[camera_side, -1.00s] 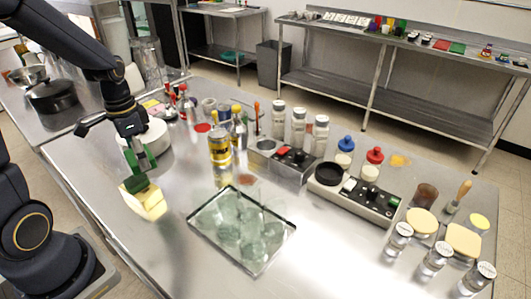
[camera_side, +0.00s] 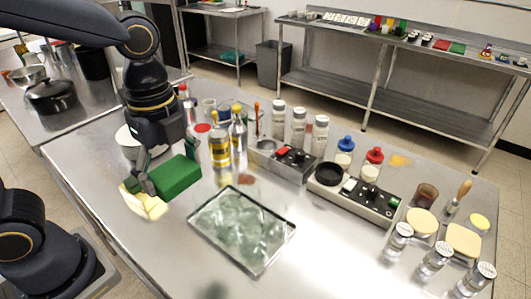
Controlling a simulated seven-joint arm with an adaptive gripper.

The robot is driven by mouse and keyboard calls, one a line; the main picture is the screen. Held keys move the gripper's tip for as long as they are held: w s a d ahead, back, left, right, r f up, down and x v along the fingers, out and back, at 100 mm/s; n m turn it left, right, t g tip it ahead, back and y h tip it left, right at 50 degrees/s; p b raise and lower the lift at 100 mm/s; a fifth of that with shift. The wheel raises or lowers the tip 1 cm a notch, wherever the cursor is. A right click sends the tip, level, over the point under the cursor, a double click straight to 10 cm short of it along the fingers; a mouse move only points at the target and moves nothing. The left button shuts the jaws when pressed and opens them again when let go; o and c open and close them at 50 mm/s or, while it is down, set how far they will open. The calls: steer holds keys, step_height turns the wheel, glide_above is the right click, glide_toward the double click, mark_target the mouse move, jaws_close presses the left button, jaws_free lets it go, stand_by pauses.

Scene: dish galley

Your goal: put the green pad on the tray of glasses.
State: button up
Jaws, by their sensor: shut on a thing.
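My gripper (camera_side: 162,178) is shut on the green pad (camera_side: 178,176), a thick green block held tilted above the table, left of the tray. Its broad face is turned toward the camera; the fingers partly hide its left end. The tray (camera_side: 265,268) is a shallow metal tray with a dark rim in the middle of the table. Clear, greenish glasses (camera_side: 240,222) fill it; their separate outlines are hard to make out. The pad is apart from the tray and the glasses.
A pale yellow block (camera_side: 145,203) lies just below my gripper. A yellow-labelled bottle (camera_side: 219,148) and other bottles stand behind the tray. A panel with dark knobs (camera_side: 355,193) is to the right. The steel tabletop in front of the tray is mostly clear.

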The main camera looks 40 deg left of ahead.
steer(key=w+d+f, duration=0.2)
steer(key=w+f, duration=0.2)
steer(key=w, duration=0.3)
glide_above(238, 199)
steer(key=f, duration=0.4)
steer(key=shift+s+a+f, duration=0.15)
steer(key=shift+s, duration=0.2)
steer(key=shift+w+f, duration=0.2)
steer(key=shift+f, duration=0.05)
steer(key=shift+w+f, duration=0.15)
steer(key=shift+f, duration=1.55)
steer(key=shift+f, duration=0.15)
steer(key=o, duration=0.7)
